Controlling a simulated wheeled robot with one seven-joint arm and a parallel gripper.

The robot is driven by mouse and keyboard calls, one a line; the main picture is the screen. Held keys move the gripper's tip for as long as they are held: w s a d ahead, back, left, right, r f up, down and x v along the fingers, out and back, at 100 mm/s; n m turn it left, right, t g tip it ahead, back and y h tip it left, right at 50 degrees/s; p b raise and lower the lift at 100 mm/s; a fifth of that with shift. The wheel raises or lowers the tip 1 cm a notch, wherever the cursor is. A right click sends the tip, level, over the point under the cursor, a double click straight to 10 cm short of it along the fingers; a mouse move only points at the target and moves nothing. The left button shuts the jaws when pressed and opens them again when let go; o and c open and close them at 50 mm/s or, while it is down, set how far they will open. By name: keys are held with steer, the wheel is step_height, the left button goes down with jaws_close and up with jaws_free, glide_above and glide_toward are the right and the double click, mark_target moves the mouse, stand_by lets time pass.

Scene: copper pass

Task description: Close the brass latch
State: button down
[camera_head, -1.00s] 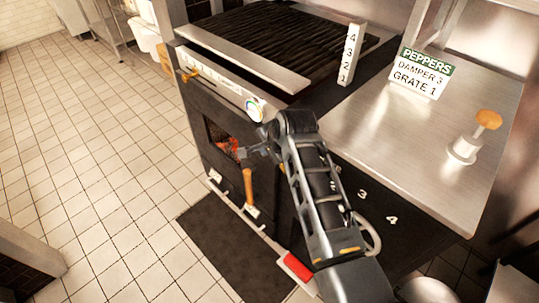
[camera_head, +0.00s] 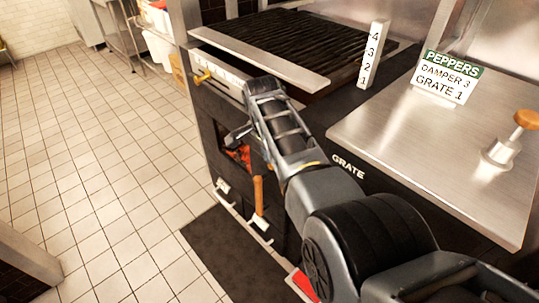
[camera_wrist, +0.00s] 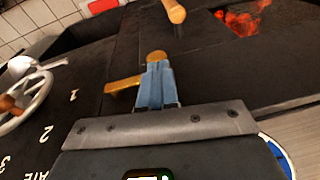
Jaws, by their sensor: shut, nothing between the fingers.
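The brass latch (camera_wrist: 122,85) shows in the wrist view as a short bar against the dark oven front, with a round brass end (camera_wrist: 157,57) just past my fingertips. My gripper (camera_wrist: 155,72) is shut and empty, its blue-grey fingers beside the bar. I cannot tell whether they touch it. In the head view my arm hides the latch; my gripper (camera_head: 236,136) is in front of the fire door's window. The fire door (camera_head: 226,170) is dark, with glowing coals (camera_head: 243,154) behind the opening. Its wooden handle (camera_head: 258,195) hangs below; it also shows in the wrist view (camera_wrist: 175,12).
A spoked wheel (camera_wrist: 30,98) with a wooden knob and numbers is at the wrist view's left. A steel counter (camera_head: 420,140) holds a sign (camera_head: 446,78) and a wooden-knobbed plunger (camera_head: 510,140). A dark mat (camera_head: 225,255) lies before the oven. The tiled floor at left is clear.

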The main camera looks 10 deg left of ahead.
steer(key=shift+w+a+f+b, duration=0.2)
steer(key=shift+a+f+b, duration=0.1)
steer(key=shift+f+b, duration=0.35)
steer(key=shift+f, duration=0.15)
step_height(320, 180, up, 8)
steer(key=s+p, duration=0.1)
steer(key=shift+s+a, duration=0.15)
steer(key=shift+a, duration=0.05)
stand_by(0.4)
stand_by(0.4)
